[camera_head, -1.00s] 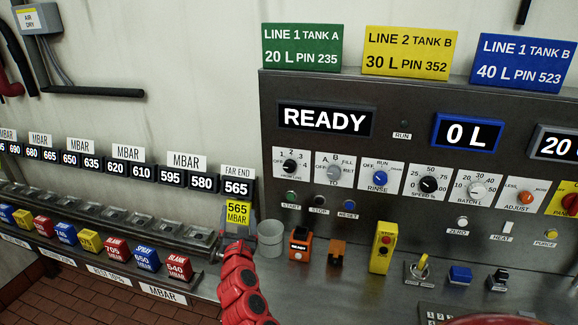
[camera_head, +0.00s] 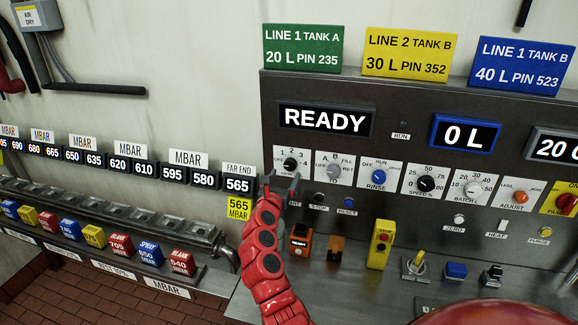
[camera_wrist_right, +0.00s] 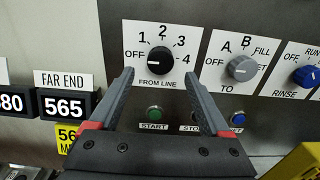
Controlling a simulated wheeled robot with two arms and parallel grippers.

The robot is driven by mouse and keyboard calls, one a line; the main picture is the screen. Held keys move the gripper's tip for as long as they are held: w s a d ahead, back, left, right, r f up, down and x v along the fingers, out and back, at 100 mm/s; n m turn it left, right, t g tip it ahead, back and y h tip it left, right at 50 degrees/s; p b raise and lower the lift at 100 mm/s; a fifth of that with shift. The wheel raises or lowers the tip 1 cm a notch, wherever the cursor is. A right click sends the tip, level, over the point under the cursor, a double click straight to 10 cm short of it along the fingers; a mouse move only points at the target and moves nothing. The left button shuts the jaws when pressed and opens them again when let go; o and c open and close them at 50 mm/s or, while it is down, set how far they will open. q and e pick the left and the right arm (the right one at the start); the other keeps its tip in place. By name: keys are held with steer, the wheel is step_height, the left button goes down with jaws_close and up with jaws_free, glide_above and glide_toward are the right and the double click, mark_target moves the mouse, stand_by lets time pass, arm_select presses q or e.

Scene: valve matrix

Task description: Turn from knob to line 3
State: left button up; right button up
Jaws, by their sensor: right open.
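The black from knob (camera_head: 290,164) sits on a white plate marked OFF, 1, 2, 3 and 4 at the left of the panel. In the right wrist view, the from knob (camera_wrist_right: 160,60) is just beyond the fingertips; its small pale mark appears to face OFF. My right gripper (camera_head: 283,183) is just below the knob in the head view. In the wrist view my right gripper (camera_wrist_right: 158,76) is open and empty, its two fingers spread below the knob to either side. I see no contact with the knob. My left gripper is out of view.
The to knob (camera_head: 334,170) and the blue rinse knob (camera_head: 379,176) lie to the right. Below the from knob is the green start button (camera_wrist_right: 154,113). A yellow stop box (camera_head: 380,245) stands on the bench. A READY display (camera_head: 325,120) is above.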

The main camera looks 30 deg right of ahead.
mark_target(289, 167)
steer(key=shift+x, duration=2.85)
steer(key=shift+c, duration=0.3)
jaws_close()
